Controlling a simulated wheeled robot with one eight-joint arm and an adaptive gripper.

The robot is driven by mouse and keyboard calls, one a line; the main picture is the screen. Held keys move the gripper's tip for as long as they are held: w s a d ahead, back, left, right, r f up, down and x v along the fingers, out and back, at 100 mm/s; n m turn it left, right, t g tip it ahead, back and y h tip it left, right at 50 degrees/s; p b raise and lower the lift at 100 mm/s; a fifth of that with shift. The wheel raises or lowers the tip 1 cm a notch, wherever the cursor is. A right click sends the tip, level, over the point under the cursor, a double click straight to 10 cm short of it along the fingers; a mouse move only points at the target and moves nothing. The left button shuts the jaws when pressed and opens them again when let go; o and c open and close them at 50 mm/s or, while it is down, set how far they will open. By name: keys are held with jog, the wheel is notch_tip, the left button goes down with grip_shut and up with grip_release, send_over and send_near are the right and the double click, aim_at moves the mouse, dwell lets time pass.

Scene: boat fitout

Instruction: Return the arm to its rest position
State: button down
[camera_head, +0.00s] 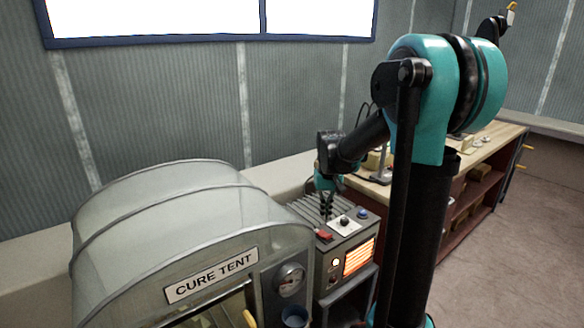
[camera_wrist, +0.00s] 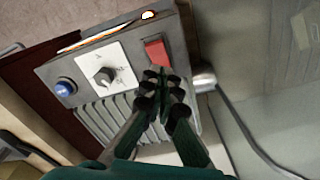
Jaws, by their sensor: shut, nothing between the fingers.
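My gripper (camera_wrist: 163,95) is shut and empty in the wrist view, its fingertips close together in front of the grey heater box (camera_wrist: 85,92). The tips are near a red rocker switch (camera_wrist: 157,54); I cannot tell if they touch it. In the head view my arm reaches down and my gripper (camera_head: 327,208) is over the top of the heater box (camera_head: 340,243), just above the red switch (camera_head: 324,234). The box also carries a dial on a white plate (camera_wrist: 107,72) and a blue button (camera_wrist: 65,87). Its front glows orange.
The cure tent (camera_head: 190,230) with its gauge (camera_head: 290,280) stands directly left of the heater box. A wooden workbench (camera_head: 490,140) with small items runs behind my arm to the right. The corrugated wall and window are behind. Open floor (camera_head: 530,230) lies at the right.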

jog(key=s+d+f+t, duration=0.1)
jog(key=s+f, duration=0.3)
jog(key=s, duration=0.6)
jog(key=s+d+f+t, duration=0.2)
jog(key=s+f+t, duration=0.1)
jog(key=s, duration=0.7)
jog(key=shift+s+d+f+m, duration=0.3)
jog(key=shift+s+f, duration=0.05)
jog(key=shift+f, duration=0.2)
